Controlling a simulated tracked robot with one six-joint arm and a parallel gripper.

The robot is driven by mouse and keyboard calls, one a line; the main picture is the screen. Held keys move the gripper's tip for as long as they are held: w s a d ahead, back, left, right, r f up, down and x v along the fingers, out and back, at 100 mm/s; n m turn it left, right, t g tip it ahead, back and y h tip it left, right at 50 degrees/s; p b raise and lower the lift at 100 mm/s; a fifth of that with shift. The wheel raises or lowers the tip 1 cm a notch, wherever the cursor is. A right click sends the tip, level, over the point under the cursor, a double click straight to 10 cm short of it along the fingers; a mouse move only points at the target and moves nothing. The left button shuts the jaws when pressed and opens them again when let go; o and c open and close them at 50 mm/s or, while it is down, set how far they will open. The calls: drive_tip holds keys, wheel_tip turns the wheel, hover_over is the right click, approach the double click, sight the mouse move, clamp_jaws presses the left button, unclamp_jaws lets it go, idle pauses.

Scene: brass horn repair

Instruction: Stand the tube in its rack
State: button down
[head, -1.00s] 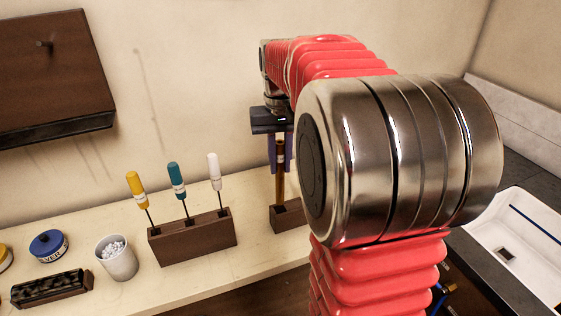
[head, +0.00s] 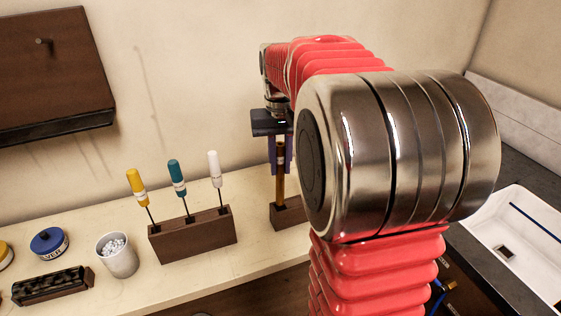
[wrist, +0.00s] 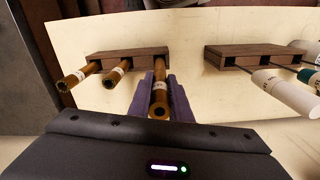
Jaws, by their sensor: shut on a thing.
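My gripper (head: 279,155) is shut on a brass tube (head: 280,185) with a pale label, its purple fingers on either side of the tube's upper part. The tube is upright, and its lower end meets the top of a dark wooden rack (head: 289,217); how deep it sits in the slot I cannot tell. In the wrist view the held tube (wrist: 160,90) is at the right end of the rack (wrist: 129,53). Two other brass tubes (wrist: 75,78) (wrist: 117,73) stand in the rack to its left. My arm hides much of the rack in the head view.
A second wooden rack (head: 195,238) holds yellow, teal and white-handled tools left of the tube rack.

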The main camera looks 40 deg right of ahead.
sight(281, 144)
drive_tip(key=shift+f, duration=4)
idle(0.6)
drive_tip(key=c, duration=1.5)
unclamp_jaws()
drive_tip(key=shift+c, duration=0.2)
wheel_tip(281, 144, up, 13)
drive_tip(key=shift+f, duration=0.1)
drive_tip(key=shift+r, duration=0.4)
drive_tip(key=shift+a, duration=0.1)
